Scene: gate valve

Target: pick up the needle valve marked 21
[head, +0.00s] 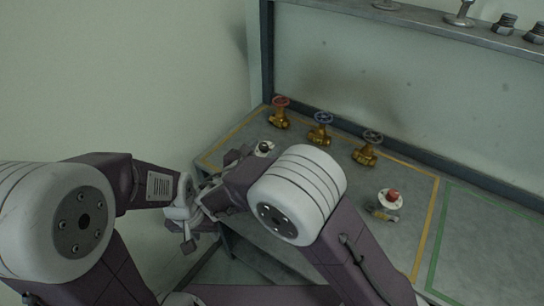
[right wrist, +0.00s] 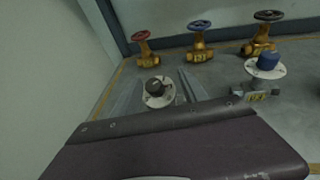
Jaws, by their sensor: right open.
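One needle valve with a black knob on a white disc (head: 264,147) sits on the bench's left part. In the right wrist view this black-knobbed valve (right wrist: 155,90) lies between the fingers of my right gripper (right wrist: 157,95), which is open. I cannot tell whether the fingers touch it; its lower body is hidden. A blue-knobbed needle valve (right wrist: 268,64) stands to the right with a yellow tag. A red-knobbed needle valve (head: 389,200) is farther right in the head view. I cannot read 21 on any valve. My left gripper (head: 186,226) is low at the left, its jaws unclear.
Brass gate valves with red (head: 280,112), blue (head: 321,128) and black (head: 368,148) handwheels stand in a row behind. Yellow and green lines mark the grey bench. A shelf (head: 430,22) with bolts runs above. My right arm hides part of the bench.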

